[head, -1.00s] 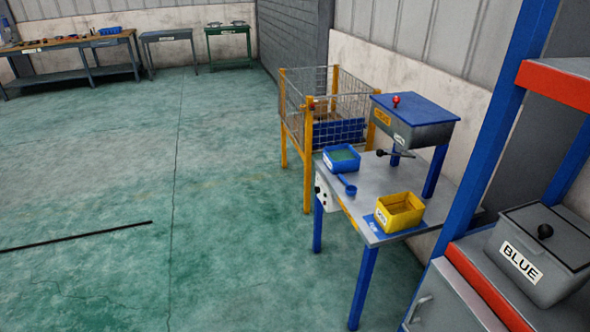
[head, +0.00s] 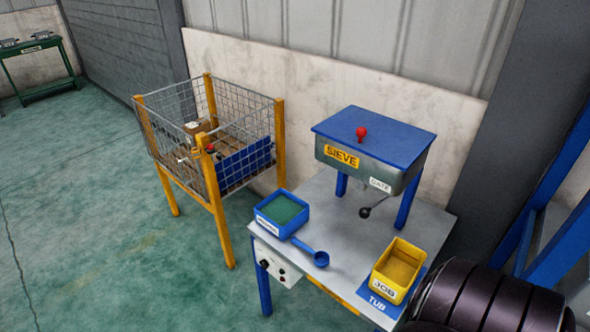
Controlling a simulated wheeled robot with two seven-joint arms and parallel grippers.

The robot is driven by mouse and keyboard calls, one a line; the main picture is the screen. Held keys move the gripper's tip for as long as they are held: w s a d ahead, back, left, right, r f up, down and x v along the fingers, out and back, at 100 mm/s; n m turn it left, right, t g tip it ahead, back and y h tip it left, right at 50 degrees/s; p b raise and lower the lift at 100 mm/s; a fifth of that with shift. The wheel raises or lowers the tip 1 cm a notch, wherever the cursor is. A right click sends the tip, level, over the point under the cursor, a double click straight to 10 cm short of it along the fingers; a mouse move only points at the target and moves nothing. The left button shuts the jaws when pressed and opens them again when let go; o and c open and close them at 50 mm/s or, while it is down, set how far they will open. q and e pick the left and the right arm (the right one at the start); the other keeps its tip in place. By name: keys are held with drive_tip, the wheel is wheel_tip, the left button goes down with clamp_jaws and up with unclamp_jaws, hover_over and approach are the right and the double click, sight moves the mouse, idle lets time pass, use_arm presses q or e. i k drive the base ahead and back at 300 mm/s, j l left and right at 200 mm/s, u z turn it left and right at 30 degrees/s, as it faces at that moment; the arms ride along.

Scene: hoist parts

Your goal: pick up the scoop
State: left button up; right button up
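The blue scoop (head: 321,259) lies on the grey table (head: 343,243), near its front edge. Its handle points up and left toward a blue tub of green material (head: 282,214). The scoop's round cup looks empty. Neither of my grippers shows in the head view. A dark ribbed part at the bottom right looks like one of my arm links.
A sieve box (head: 373,148) with a blue lid and red knob stands on legs at the table's back. A yellow tub (head: 398,270) sits on a blue mat at right. A wire-mesh cage (head: 209,146) on yellow posts stands left. Floor at left is clear.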

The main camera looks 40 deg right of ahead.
sight(321, 258)
drive_tip(key=i+z, duration=0.4)
drive_tip(key=i+j+z, duration=0.2)
drive_tip(key=z, duration=0.15)
drive_tip(key=i+j+z, duration=0.2)
drive_tip(key=z, duration=0.2)
drive_tip(key=i+j+z, duration=0.4)
drive_tip(key=k+l, duration=0.05)
drive_tip(key=k, duration=0.05)
